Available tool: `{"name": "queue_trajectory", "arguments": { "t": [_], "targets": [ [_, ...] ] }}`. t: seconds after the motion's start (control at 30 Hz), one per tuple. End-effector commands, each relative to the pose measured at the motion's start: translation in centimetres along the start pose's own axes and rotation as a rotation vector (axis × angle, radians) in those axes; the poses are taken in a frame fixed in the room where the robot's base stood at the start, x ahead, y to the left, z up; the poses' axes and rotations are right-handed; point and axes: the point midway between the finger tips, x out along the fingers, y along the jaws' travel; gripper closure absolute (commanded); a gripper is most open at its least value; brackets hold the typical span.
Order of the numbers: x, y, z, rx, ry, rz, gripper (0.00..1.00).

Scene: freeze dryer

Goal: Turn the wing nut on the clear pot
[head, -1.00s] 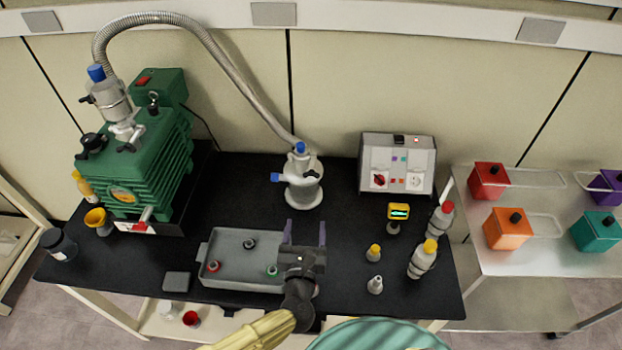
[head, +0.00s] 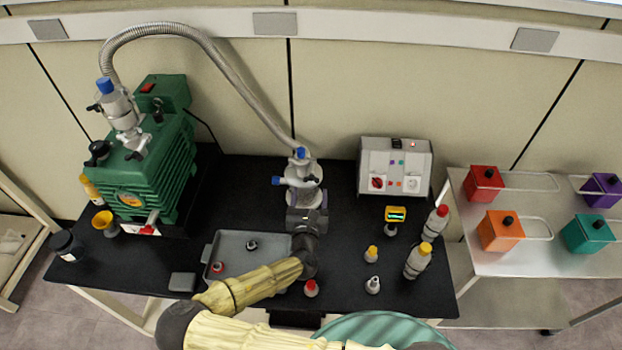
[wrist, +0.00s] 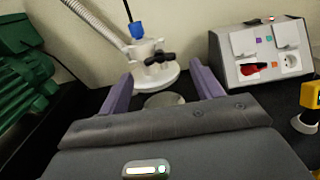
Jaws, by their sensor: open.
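The clear pot (head: 308,198) stands on the black bench at the end of the metal hose, with a white lid and blue fittings. A dark wing nut (wrist: 159,58) sits on the lid and shows between my finger tips in the wrist view, just beyond them. My gripper (wrist: 163,85) is open and empty, with its two purple fingers pointing at the pot and apart from the nut. In the head view my gripper covers the pot's lower front, and the nut is too small there to make out clearly.
A green pump (head: 150,170) stands left, joined by the hose (head: 232,70) to the pot. A grey control box (head: 396,167) stands right of the pot. A grey tray (head: 225,276) lies near the front, partly under my arm. Several bottles (head: 418,262) stand to the right.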

Motion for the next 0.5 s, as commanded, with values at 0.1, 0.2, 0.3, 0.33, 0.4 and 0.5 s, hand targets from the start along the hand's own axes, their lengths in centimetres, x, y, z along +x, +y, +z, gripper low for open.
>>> {"name": "queue_trajectory", "arguments": {
  "t": [0.1,0.2,0.3,0.33,0.4,0.5],
  "targets": [
    [2.1,-0.1,0.3,0.001,0.0,-0.001,0.35],
    [3.6,0.0,0.2,0.0,0.0,0.0,0.35],
    [4.6,0.0,0.1,0.001,0.0,0.001,0.35],
    [4.8,0.0,0.1,0.0,0.0,0.001,0.35],
    [5.1,0.0,0.1,-0.001,0.0,0.0,0.35],
    [5.3,0.0,0.0,-0.001,0.0,0.001,0.35]
  ]
}}
